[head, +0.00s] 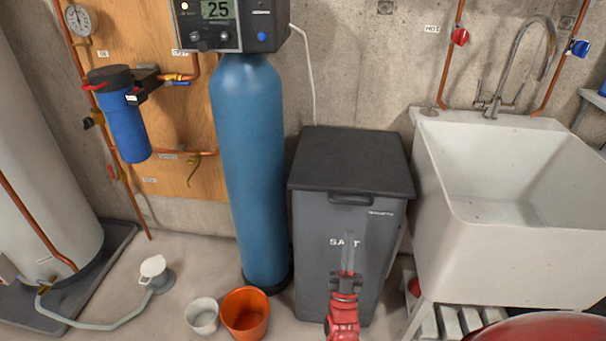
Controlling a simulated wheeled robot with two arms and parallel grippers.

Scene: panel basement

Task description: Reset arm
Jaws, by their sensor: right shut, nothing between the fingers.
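My right gripper (347,261) shows at the bottom centre, with a red arm below it and slim grey fingers pointing up. Its fingers are shut with nothing between them. It appears in front of the dark grey salt bin (335,226), over the lower part of the "SALT" lettering; I cannot tell how far it is from the bin. The bin's black lid (350,160) is closed. My left gripper is not in view.
A blue tank (248,160) stands left of the bin, and a white sink (515,260) stands to the right. An orange bucket (246,325) and a white bucket (202,328) sit on the floor. A white cylinder (40,170) stands at far left.

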